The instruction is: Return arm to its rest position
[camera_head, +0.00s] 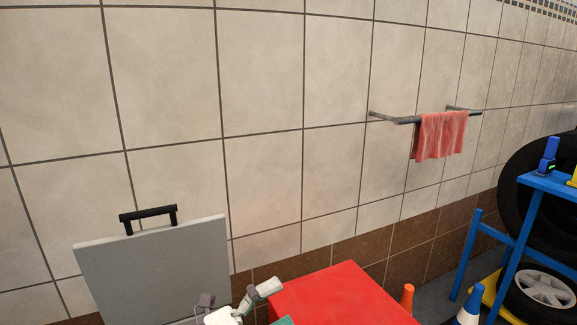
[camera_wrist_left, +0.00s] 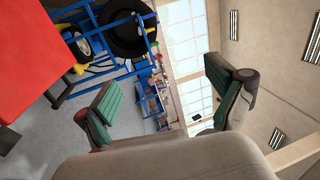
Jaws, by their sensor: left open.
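My left gripper (camera_head: 272,304) shows at the bottom of the head view, partly cut off by the lower edge. It is pale grey and white with a green finger pad, just in front of the red surface (camera_head: 345,295). In the left wrist view its two fingers with green pads (camera_wrist_left: 166,92) are spread wide apart with nothing between them. Most of the left arm is out of view. My right gripper is in neither view.
A grey panel with a black handle (camera_head: 150,270) stands at the left. A pink towel (camera_head: 440,135) hangs on a wall rail. At the right are a blue rack (camera_head: 510,250), tires (camera_head: 545,290) and cones (camera_head: 470,305). The red surface also shows in the wrist view (camera_wrist_left: 35,60).

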